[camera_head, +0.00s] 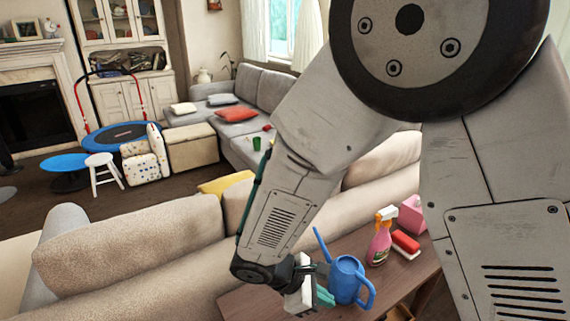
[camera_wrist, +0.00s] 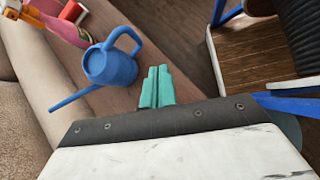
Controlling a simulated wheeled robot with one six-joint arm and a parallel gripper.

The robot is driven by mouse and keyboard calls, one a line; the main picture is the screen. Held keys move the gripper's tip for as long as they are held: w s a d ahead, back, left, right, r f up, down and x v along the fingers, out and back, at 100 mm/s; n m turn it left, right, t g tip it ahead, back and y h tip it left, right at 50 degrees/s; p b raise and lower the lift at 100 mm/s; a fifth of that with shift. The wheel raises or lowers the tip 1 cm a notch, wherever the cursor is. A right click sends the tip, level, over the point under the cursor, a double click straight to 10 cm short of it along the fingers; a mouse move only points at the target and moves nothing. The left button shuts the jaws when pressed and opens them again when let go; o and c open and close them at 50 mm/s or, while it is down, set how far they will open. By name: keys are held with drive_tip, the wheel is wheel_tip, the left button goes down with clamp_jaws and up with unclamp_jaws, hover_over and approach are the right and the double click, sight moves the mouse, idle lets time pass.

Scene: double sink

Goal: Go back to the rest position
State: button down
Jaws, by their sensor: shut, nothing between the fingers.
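My gripper (camera_head: 324,296) has teal fingers and hangs low over the wooden console table behind the sofa in the head view. In the wrist view my gripper (camera_wrist: 157,87) shows its two teal fingers side by side, shut and empty. A blue watering can (camera_head: 347,280) stands on the table just right of the fingers in the head view. In the wrist view the watering can (camera_wrist: 110,66) is left of the fingers, with a visible gap between them. My arm hides part of the table and sofa.
The wooden table (camera_head: 399,278) also holds a pink spray bottle (camera_head: 379,245), a red-and-white brush (camera_head: 405,243) and a pink container (camera_head: 412,215). The beige sofa (camera_head: 135,245) runs along the table. Open floor (camera_head: 40,205) lies at the far left, near a white stool (camera_head: 103,168).

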drive_tip(key=s+d+r+m+y, duration=0.4)
drive_tip(key=s+d+r+m, duration=0.3)
drive_tip(key=r, duration=0.5)
drive_tip(key=s+d+r+m+y, duration=0.4)
drive_tip(key=s+d+r+m, duration=0.3)
drive_tip(key=d+r+m, duration=0.3)
drive_tip(key=shift+s+d+r+t+y, duration=0.3)
drive_tip(key=shift+d+r, duration=0.15)
drive_tip(key=shift+r, duration=0.7)
